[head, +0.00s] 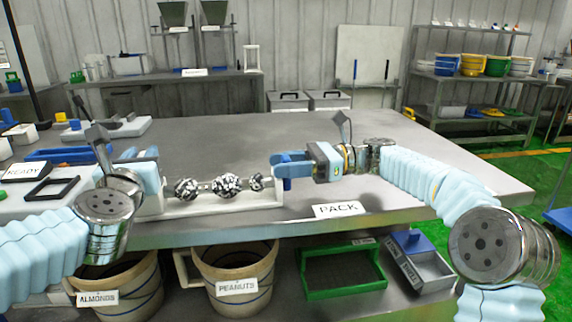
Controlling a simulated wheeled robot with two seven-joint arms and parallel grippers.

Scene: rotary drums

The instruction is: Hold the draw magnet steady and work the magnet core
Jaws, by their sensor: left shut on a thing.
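The draw magnet (226,185) is a bar with several black-and-white speckled clumps along it. It lies level over a white cradle (222,205) near the table's front edge. My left gripper (160,183) is at its left end and shut on it; the fingertips are largely hidden. My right gripper (282,167), with blue fingers, is at the right end of the bar, by the cradle's right upright. Whether its fingers are closed on the magnet core there, I cannot tell. The core itself is not clearly distinguishable from the bar.
A PACK label (336,210) is on the table's front right. A READY board (22,173), a black frame (52,188) and a blue tray (68,154) lie at left. Below stand ALMONDS (118,278) and PEANUTS (236,272) tubs and a green tray (341,273). The table's right side is clear.

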